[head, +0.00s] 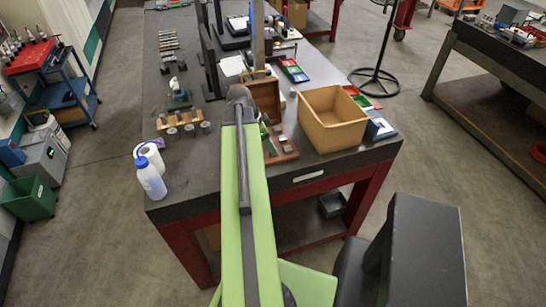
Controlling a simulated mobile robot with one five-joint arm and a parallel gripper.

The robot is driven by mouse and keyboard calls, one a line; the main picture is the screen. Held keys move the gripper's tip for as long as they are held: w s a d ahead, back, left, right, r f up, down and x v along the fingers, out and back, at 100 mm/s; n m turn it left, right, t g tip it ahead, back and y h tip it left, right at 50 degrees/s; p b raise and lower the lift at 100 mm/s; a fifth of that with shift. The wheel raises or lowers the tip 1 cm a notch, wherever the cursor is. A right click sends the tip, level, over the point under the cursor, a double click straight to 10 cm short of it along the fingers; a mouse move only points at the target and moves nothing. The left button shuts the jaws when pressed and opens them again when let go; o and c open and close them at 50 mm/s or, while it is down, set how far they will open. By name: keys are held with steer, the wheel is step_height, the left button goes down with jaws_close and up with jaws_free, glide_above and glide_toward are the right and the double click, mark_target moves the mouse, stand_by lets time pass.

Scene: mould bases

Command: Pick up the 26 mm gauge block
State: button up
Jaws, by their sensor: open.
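An open wooden case (288,155) lies near the front of the workbench, just right of my arm, with its brown lid (265,96) standing up behind it. Small light metal blocks (283,139) show in it. They are too small to read, so I cannot tell which is the 26 mm gauge block. My green arm reaches forward over the bench and covers the left part of the case. The arm's dark far joint is beside the lid. My gripper is hidden behind the arm.
An open cardboard box (332,138) stands right of the case. A white and blue bottle (151,180) and a paper roll (151,155) stand at the bench's front left. A wooden holder with metal cylinders (184,131) is behind them. The bench's (190,190) front left is partly clear.

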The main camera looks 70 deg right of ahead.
steer(key=b+x, duration=0.3)
steer(key=x, duration=0.1)
steer(key=shift+w+f, duration=0.1)
steer(key=shift+f, duration=0.3)
steer(key=shift+r, duration=0.2)
steer(key=shift+c, duration=0.4)
jaws_close()
